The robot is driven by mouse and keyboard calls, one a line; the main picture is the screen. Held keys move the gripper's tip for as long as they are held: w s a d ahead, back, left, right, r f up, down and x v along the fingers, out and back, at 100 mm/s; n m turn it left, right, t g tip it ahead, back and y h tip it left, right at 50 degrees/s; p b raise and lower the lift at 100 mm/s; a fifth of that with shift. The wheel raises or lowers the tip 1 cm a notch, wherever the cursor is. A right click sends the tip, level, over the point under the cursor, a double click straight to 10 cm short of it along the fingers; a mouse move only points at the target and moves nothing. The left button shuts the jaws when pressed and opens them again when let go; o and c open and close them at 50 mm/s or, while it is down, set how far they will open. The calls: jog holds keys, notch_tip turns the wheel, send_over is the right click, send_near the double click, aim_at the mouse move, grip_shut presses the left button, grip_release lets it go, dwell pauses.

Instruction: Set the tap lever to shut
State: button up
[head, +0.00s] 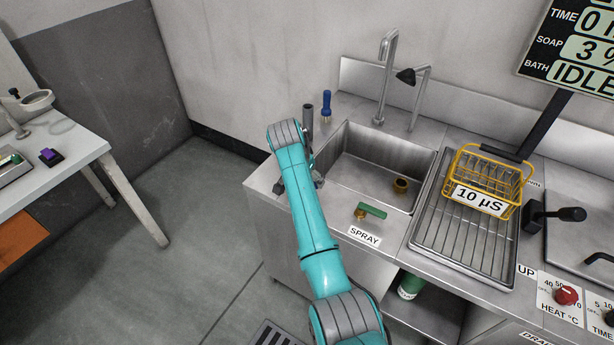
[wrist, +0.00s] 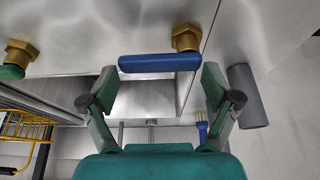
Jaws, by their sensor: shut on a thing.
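A blue tap lever (wrist: 158,62) shows in the wrist view, lying crosswise beside a brass fitting (wrist: 187,38) at its right end. My gripper (wrist: 160,80) has its two fingers at either end of the lever, shut on it. In the head view my gripper (head: 318,180) is at the left front of the sink, mostly behind my arm, and the blue lever is hidden there. A second lever, green (head: 373,210), sits on a brass fitting by the SPRAY label (head: 364,237). Its end also shows at the left of the wrist view (wrist: 11,73).
The sink basin (head: 365,185) has a tall faucet (head: 386,75) behind it. A grey tube (head: 308,118) and a blue-handled brush (head: 327,106) stand at its back left. A yellow wire basket (head: 500,172) rests on the drainer (head: 450,240). A white table (head: 75,150) stands far left.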

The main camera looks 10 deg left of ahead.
jog(key=shift+s+f, duration=0.1)
jog(key=shift+f, duration=0.05)
jog(key=o, duration=1.4)
jog(key=shift+o, duration=0.2)
jog(key=shift+s+a+r, duration=0.1)
jog(key=shift+r, duration=0.5)
jog(key=v, duration=1.1)
jog(key=shift+s+f, duration=0.1)
